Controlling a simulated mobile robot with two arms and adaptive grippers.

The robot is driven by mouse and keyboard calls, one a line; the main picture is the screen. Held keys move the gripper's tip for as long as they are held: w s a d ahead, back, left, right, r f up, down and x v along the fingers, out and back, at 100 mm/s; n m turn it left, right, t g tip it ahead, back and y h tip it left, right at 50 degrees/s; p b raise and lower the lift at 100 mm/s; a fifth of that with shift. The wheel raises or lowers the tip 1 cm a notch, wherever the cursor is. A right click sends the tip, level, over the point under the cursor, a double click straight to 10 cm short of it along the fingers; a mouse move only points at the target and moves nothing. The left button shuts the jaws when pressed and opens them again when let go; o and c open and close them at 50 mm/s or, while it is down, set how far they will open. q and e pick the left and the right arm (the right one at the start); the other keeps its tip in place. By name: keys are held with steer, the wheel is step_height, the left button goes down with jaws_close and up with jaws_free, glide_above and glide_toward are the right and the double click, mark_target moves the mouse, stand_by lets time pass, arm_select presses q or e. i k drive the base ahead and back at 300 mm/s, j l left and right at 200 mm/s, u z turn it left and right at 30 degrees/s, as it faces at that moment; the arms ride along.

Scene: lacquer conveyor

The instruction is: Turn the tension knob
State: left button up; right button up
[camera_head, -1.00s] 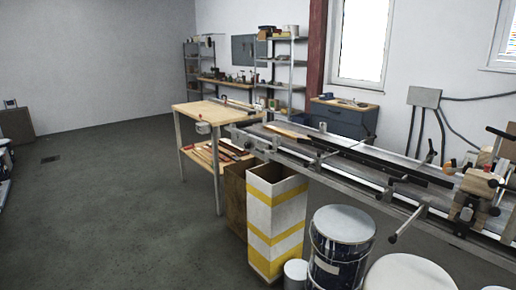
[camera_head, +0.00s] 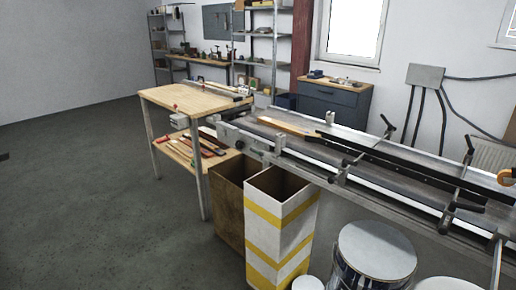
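The conveyor (camera_head: 345,188) runs from the middle of the view to the right edge, with a long dark belt bed and metal side rails. Its near left end has a metal bracket (camera_head: 233,135) with small fittings. Several black-tipped handles stand along the rails, one at the far side (camera_head: 386,122) and one at the right (camera_head: 469,149). An orange round part (camera_head: 506,177) is cut off at the right edge. I cannot tell which part is the tension knob. Neither of my grippers is in view.
A wooden worktable (camera_head: 190,97) stands beyond the conveyor's left end. A yellow-striped white bin (camera_head: 281,225), a brown bin (camera_head: 228,190) and paint buckets (camera_head: 377,250) crowd the conveyor's near side. Grey floor (camera_head: 90,215) is free at the left. A dark cabinet (camera_head: 335,108) stands behind.

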mark_target(240, 144)
steer(key=i+j+z, duration=0.25)
steer(key=i+j, duration=0.2)
steer(key=i, duration=0.3)
steer(key=i+j+z, duration=0.25)
steer(key=i+j, duration=0.3)
steer(key=i, duration=0.15)
